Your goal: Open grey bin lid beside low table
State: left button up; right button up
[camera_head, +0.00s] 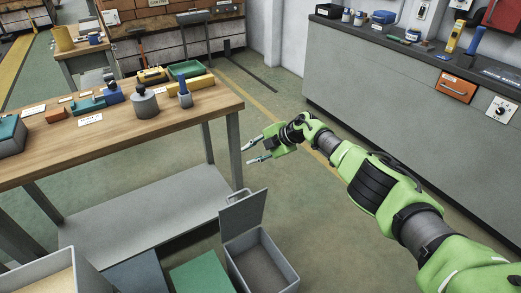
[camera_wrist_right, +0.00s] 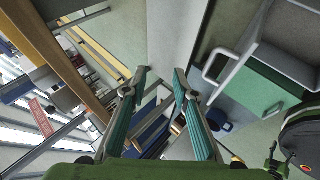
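The grey bin (camera_head: 285,274) stands on the floor at the lower middle of the head view, beside the low grey table (camera_head: 150,212). Its lid (camera_head: 243,214) stands raised at the bin's back edge, and the empty-looking inside shows. My right gripper (camera_head: 247,154) is above and behind the lid, near the workbench's right end, apart from both. Its two fingers are spread with nothing between them, as the right wrist view (camera_wrist_right: 160,72) also shows. My left gripper is not in view.
A wooden workbench (camera_head: 190,112) with tools and parts stands at left, its leg close to my right gripper. A green panel (camera_head: 203,275) lies left of the bin. A grey counter (camera_head: 400,82) runs along the right. The floor between is clear.

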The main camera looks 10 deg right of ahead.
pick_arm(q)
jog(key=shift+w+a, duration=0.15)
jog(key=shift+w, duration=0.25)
pick_arm(e)
jog(key=v, duration=0.7)
jog(key=shift+s, duration=0.1)
